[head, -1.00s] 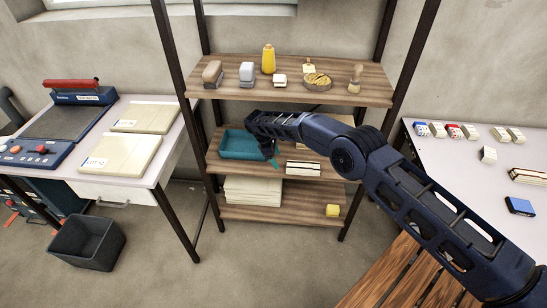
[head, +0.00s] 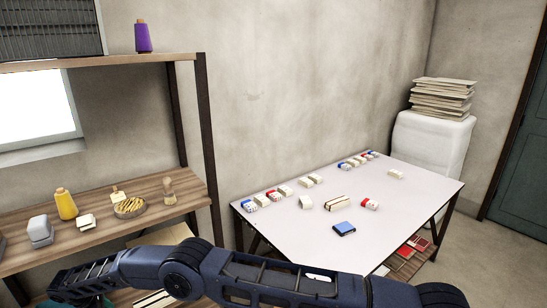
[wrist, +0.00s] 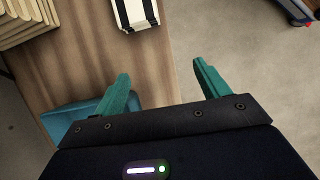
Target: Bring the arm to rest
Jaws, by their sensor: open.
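My gripper (wrist: 162,85) shows in the wrist view with its two teal fingers spread apart and nothing between them. It is over the edge of a wooden shelf board (wrist: 90,60). In the head view my dark blue arm stretches across the bottom, from lower right to lower left, in front of the shelf unit. The gripper end is at the lower left there, mostly cut off by the frame edge. A teal tray (wrist: 62,118) lies on the shelf, partly hidden behind the gripper body.
A white and black stack (wrist: 136,12) lies on the board ahead of the fingers. A white table (head: 290,235) with several small bundles stands to the right.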

